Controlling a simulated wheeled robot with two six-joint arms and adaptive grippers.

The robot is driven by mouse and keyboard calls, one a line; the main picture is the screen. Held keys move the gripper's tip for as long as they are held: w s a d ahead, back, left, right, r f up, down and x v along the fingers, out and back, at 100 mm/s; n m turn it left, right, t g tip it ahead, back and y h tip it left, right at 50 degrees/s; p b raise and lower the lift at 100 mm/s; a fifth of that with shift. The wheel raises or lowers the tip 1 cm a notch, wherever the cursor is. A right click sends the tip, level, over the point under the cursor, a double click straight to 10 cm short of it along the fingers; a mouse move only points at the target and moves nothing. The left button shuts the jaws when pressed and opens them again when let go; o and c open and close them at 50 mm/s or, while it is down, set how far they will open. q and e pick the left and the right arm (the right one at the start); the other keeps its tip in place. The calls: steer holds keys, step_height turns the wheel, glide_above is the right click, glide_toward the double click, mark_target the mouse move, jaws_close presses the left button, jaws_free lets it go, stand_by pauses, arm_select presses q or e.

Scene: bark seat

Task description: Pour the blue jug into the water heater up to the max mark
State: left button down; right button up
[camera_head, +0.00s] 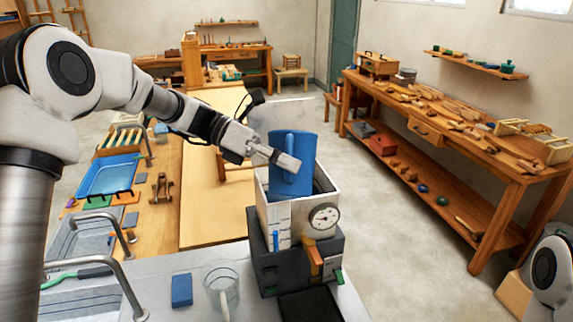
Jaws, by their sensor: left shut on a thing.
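The blue jug (294,184) is in the head view, upright or nearly so, with its lower part inside or behind the rim of the water heater. My left gripper (286,161) is shut on the jug near its upper part. The water heater (309,231) is a white open-topped box on a dark base, with a round dial and an upright blue level strip on its front. I cannot make out the max mark or the water inside. My right gripper is not in view; only part of my right arm shows at the lower right.
A clear glass beaker (221,288) and a blue block (181,290) stand on the grey counter left of the heater. A sink (80,245) with metal taps lies farther left. A long wooden workbench (487,157) with tools runs along the right. The floor between is clear.

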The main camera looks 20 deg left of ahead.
mark_target(287, 140)
arm_select(q)
steer(key=shift+w+a+r+n+g, duration=0.1)
steer(key=shift+w+r+n+g, duration=0.15)
steer(key=shift+r, duration=0.35)
steer(key=shift+w+a+r+n+g, duration=0.15)
steer(key=shift+w+r+n, duration=0.15)
steer(key=shift+r, duration=0.25)
steer(key=shift+w+d+r+n+h, duration=0.15)
steer(key=shift+r+n+h, duration=0.2)
steer(key=shift+r, duration=0.2)
steer(key=shift+w+r+n+g, duration=0.25)
steer(key=shift+r+n+g, duration=0.05)
steer(key=shift+r, duration=0.3)
steer(key=shift+w+r, duration=0.1)
steer(key=shift+r, duration=0.2)
steer(key=shift+w+a+r+n, duration=0.2)
steer(key=shift+r+n, duration=0.3)
steer(key=shift+r, duration=0.05)
steer(key=shift+w+r+h, duration=0.15)
steer(key=shift+r+h, duration=0.1)
steer(key=shift+r, duration=0.05)
steer(key=shift+w+r+n+g, duration=0.1)
steer(key=shift+r+n+g, duration=0.2)
steer(key=shift+r, duration=0.05)
steer(key=shift+r, duration=0.15)
steer(key=shift+a, duration=0.1)
